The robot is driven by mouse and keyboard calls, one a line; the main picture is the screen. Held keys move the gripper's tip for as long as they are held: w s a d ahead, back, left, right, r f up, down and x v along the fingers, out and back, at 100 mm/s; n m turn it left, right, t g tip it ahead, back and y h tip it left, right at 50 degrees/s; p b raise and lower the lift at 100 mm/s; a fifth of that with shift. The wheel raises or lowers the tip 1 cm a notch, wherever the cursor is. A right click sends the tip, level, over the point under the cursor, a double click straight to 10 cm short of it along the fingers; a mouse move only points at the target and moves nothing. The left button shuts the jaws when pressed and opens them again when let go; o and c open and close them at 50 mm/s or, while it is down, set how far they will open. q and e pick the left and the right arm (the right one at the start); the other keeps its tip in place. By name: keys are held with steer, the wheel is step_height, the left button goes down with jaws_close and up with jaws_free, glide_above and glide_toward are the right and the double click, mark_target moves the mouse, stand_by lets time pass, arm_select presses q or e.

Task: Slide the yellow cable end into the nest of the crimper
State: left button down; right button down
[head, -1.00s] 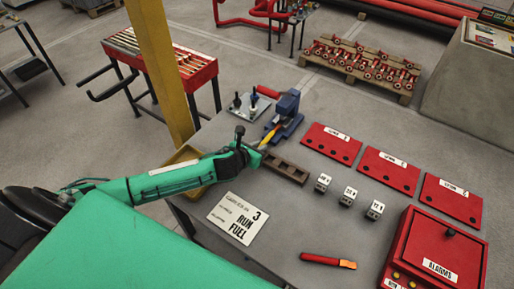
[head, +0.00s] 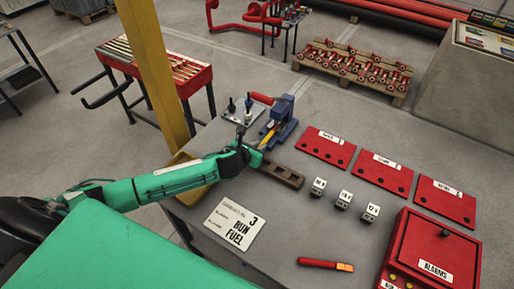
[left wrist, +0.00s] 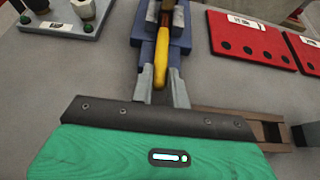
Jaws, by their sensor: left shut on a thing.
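The yellow cable (head: 269,135) is held in my left gripper (head: 259,147), pointing away from me toward the blue crimper (head: 287,112). In the left wrist view the yellow cable (left wrist: 160,58) extends forward from between the two grey fingers of my left gripper (left wrist: 160,88). Its far end has a darker, reddish-brown tip that lies in line with the middle of the crimper (left wrist: 179,44). I cannot tell whether the tip is inside the nest. My right gripper is not in view.
A brown slotted block (head: 280,175) lies just right of my left gripper. A grey plate with several posts (head: 243,114) stands left of the crimper. Red panels (head: 326,147), small labelled blocks (head: 344,199) and a red alarm box (head: 433,255) are to the right.

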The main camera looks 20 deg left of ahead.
arm_select(q)
steer(key=shift+w, duration=0.2)
steer(key=c, duration=1.3)
jaws_free()
steer(key=shift+s, duration=0.1)
steer(key=b+v, duration=0.1)
steer(key=v, duration=1.2)
steer(key=shift+s+r, duration=0.15)
steer(key=shift+s, duration=0.15)
